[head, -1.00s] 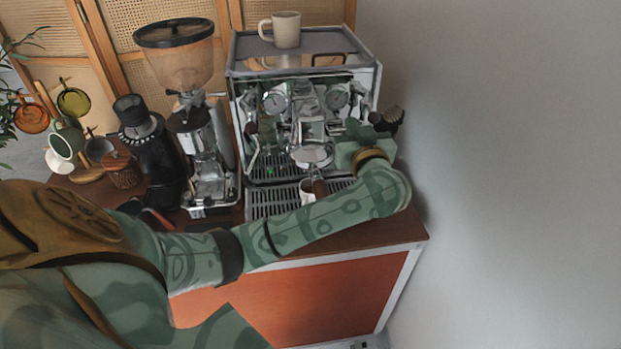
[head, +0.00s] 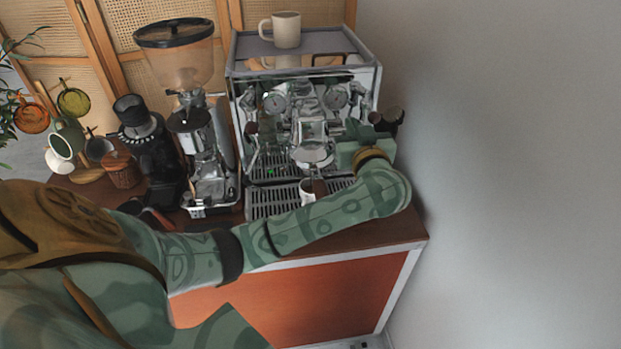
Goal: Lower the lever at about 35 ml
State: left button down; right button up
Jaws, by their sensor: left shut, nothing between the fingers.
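The chrome espresso machine (head: 246,105) stands on the cart, its group head (head: 313,130) in the middle of the front. The brew lever is too small to tell apart from the chrome parts and my gripper beside the group. A portafilter (head: 315,153) sits under the group with its dark handle pointing toward me. A small cup (head: 305,191) stands beneath it on the drip tray (head: 262,206), partly hidden by the handle and my arm. My left gripper (head: 352,131) is shut and empty at the right of the group head. Its fingertips show only small. My right gripper is out of view.
A grinder (head: 185,60) with a clear hopper stands left of the machine, beside a dark device (head: 150,150) and a mug tree with hanging cups. A beige mug (head: 287,30) is on top of the machine. A dark knob (head: 393,117) lies just beyond my gripper; a bare wall is at right.

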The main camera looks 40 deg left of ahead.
pick_arm(q)
jog(key=shift+f+b, duration=1.15)
jog(key=shift+f, duration=3.4)
jog(key=p+v, duration=0.7)
jog(key=v, duration=0.1)
jog(key=shift+s+d+r, duration=0.2)
jog(key=shift+r, duration=0.15)
